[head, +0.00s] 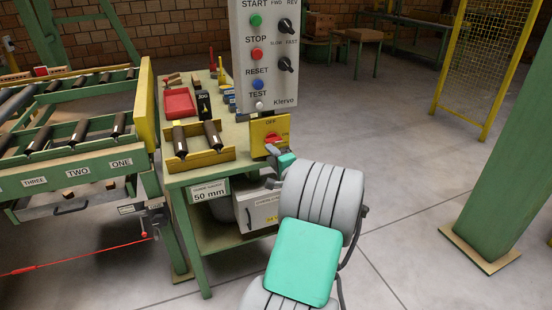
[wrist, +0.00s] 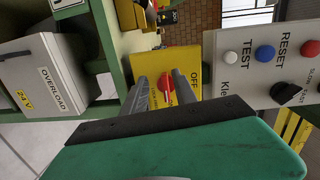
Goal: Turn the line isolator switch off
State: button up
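The line isolator switch is a yellow plate (head: 259,131) with a red handle (head: 272,138), below the grey control panel. OFF is printed at the plate's top, and a small label sits at its right. The handle seems to lie toward the right, but it is partly hidden. My gripper (head: 271,150) is at the plate's lower edge, in front of the handle. In the wrist view my gripper (wrist: 160,80) has its two grey fingers apart, with the red handle (wrist: 168,88) showing between them. I cannot tell whether they touch it.
The control panel (head: 265,50) with START, STOP, RESET and TEST buttons rises just above the switch. A grey overload box (head: 258,210) sits below it under the green bench. A roller conveyor (head: 75,140) stands left. A green post (head: 505,180) stands right; the floor between is clear.

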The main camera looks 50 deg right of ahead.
aim_at(275, 142)
jog(key=shift+m+h, duration=0.8)
jog(key=shift+m, duration=0.1)
jog(key=w+d, duration=0.1)
jog(key=d, duration=0.1)
jog(key=w+d, duration=0.1)
jog(key=d, duration=0.1)
jog(key=w+d, duration=0.1)
jog(key=d, duration=0.1)
jog(key=shift+w+d, duration=0.4)
jog(key=shift+c, duration=0.4)
grip_shut()
